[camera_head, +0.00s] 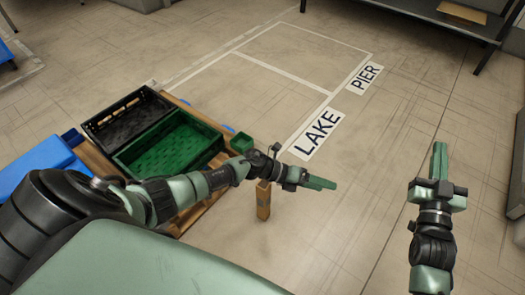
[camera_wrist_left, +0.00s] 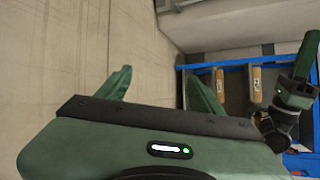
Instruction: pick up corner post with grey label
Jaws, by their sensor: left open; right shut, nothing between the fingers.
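A short upright wooden post (camera_head: 263,203) shows in the head view, just below my left wrist, with a dull greyish band across it; I cannot tell if this is a label. My left gripper (camera_head: 326,184) is to the right of this post and apart from it. In the left wrist view its fingers (camera_wrist_left: 157,78) are open with nothing between them. Two brown posts (camera_wrist_left: 220,88) (camera_wrist_left: 255,84) with pale labels show in a blue frame; the label colour is unclear. My right gripper (camera_head: 440,160) is shut and empty; it also shows in the left wrist view (camera_wrist_left: 306,55).
The floor with LAKE (camera_head: 317,134) and PIER (camera_head: 365,77) signs is clear. A dark table (camera_head: 425,12) is at the back right.

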